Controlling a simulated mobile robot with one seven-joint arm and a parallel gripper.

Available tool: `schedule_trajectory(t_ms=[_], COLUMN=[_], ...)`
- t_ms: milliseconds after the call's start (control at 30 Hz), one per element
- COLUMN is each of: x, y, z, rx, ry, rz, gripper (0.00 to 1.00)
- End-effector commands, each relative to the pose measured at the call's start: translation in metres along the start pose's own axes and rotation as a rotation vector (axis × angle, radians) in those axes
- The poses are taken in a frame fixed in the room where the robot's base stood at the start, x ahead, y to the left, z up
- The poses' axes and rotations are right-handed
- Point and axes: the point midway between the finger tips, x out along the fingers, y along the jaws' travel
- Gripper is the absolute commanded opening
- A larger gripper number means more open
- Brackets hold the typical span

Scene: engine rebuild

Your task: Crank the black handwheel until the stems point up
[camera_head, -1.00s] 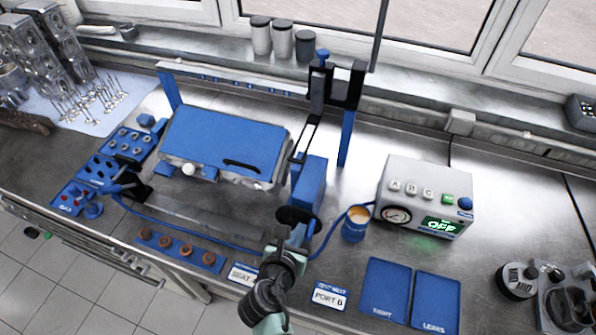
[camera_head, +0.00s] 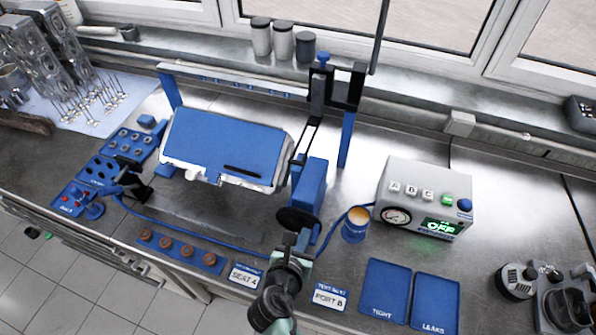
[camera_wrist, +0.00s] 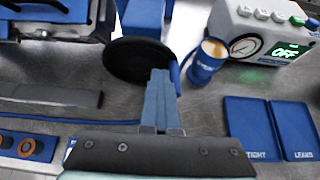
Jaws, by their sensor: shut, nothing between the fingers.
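The black handwheel (camera_head: 297,220) sits on the front of a blue gearbox (camera_head: 311,188) at the right end of the stand. In the wrist view the handwheel (camera_wrist: 130,62) is a dark disc. My gripper (camera_head: 303,240) is shut and empty, its fingertips at the wheel's lower right edge. In the wrist view my gripper (camera_wrist: 160,78) overlaps the wheel's right side; I cannot tell if it touches. The cylinder head (camera_head: 225,145) hangs in the stand with a flat blue face up, tilted toward the front. No stems can be made out on it.
A blue cup (camera_head: 355,224) stands right of the wheel, before the grey tester box (camera_head: 425,197). Blue trays (camera_head: 385,290) and label cards (camera_head: 330,297) lie in front. A blue hose (camera_head: 225,243) crosses the bench. A rack with orange rings (camera_head: 180,250) lies at left.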

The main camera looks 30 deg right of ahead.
Motion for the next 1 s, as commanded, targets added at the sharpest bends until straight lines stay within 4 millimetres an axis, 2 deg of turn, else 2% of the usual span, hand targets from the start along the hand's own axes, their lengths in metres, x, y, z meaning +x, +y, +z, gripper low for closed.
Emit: schedule_trajectory(t_ms=[33, 1000], x=[0.003, 0.011], y=[-0.013, -0.026], z=[0.001, -0.015], rx=[0.000, -0.004], ry=[0.000, 0.004], rz=[-0.033, -0.035], gripper=[0.00, 0.00])
